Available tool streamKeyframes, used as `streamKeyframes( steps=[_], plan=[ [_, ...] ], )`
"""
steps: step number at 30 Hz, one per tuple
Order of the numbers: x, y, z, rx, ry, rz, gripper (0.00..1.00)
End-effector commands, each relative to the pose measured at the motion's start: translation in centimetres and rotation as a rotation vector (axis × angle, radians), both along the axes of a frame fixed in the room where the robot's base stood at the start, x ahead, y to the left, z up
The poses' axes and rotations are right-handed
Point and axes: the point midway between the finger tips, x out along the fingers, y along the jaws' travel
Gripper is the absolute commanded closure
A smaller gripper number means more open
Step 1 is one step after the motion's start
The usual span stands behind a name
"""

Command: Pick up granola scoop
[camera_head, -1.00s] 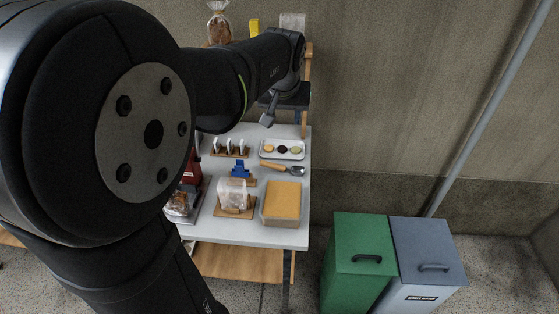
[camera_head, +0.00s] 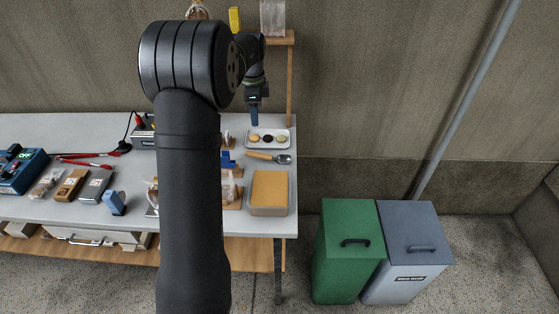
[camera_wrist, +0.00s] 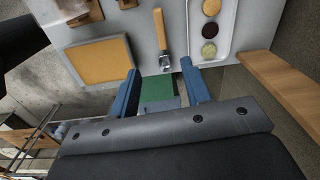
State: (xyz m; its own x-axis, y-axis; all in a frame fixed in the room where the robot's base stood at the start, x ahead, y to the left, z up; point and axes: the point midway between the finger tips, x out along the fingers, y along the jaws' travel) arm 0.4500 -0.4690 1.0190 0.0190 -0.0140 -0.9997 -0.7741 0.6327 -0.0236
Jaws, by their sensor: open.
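The granola scoop (camera_head: 262,156) has a wooden handle and a metal bowl, and lies on the white table between the cookie tray and the tan-topped box. In the wrist view, the granola scoop (camera_wrist: 160,32) has its handle towards the top and its bowl close to the space between the fingertips. My gripper (camera_head: 254,118) is above the far side of the table, near the tray. In the wrist view, my gripper (camera_wrist: 160,78) shows two blue fingers spread apart with nothing between them.
A white tray (camera_head: 286,146) with three round cookies lies just behind the scoop. The tan-topped box (camera_head: 269,192) is in front of it. A wooden shelf post (camera_head: 290,85) stands behind the tray. A green bin (camera_head: 345,235) and a grey bin (camera_head: 412,235) stand right of the table.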

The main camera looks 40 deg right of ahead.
Motion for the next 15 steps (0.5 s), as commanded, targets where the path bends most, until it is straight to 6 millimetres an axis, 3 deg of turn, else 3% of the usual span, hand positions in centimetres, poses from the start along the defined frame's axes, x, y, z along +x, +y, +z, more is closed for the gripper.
streamKeyframes(
  steps=[8, 15],
  plan=[
    [0.7, -0.1, -2.3, 0.017, 0.022, -0.104, 0.56],
    [0.7, -0.1, -7.4, 0.018, 0.022, -0.102, 0.56]
  ],
)
